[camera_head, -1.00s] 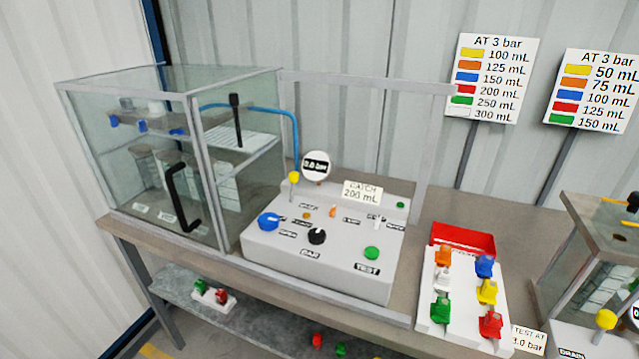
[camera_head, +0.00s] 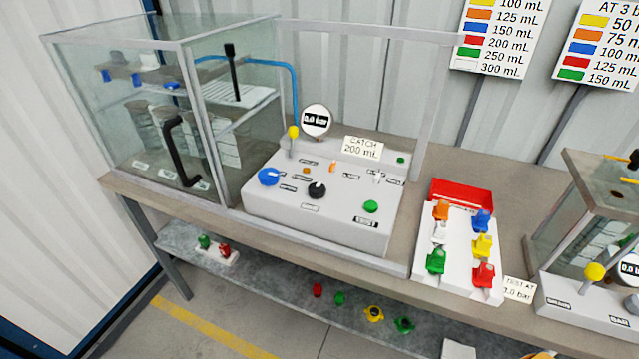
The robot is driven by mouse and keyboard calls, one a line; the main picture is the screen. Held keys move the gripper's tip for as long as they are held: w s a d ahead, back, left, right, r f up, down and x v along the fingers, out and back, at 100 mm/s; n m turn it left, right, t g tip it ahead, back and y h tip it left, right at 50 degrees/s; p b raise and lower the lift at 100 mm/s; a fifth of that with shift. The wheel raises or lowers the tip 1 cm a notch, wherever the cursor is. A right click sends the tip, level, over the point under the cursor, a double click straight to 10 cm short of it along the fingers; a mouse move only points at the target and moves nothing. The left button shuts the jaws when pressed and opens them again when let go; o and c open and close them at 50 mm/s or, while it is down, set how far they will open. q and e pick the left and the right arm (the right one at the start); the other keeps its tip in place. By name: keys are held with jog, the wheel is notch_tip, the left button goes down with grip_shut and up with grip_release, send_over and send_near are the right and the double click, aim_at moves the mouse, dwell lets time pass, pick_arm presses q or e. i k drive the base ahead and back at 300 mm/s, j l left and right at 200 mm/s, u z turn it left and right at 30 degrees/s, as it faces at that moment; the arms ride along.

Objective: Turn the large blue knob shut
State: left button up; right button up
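The large blue knob (camera_head: 268,176) sits at the left of the sloped top of the grey control panel (camera_head: 318,228). A black knob (camera_head: 317,190) is to its right, and a yellow-tipped lever (camera_head: 293,132) stands behind it. The round gauge (camera_head: 316,121) behind the panel appears to read 0.0 bar. The mark on the blue knob is too small to tell its exact turn. Neither of my grippers is in view.
A glass cabinet (camera_head: 130,110) with a black handle stands left of the panel. A white rack (camera_head: 455,265) of coloured parts and a red tray (camera_head: 461,197) are to the right. A second station (camera_head: 590,290) is at the far right. Loose parts lie on the lower shelf (camera_head: 300,285).

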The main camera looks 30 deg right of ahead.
aim_at(269, 176)
jog(key=z, duration=0.4)
jog(key=i+j+z, duration=0.1)
jog(key=z, duration=0.25)
jog(key=j+z, duration=0.2)
jog(key=z, duration=0.2)
jog(key=i+j+z, duration=0.1)
jog(key=z, duration=0.25)
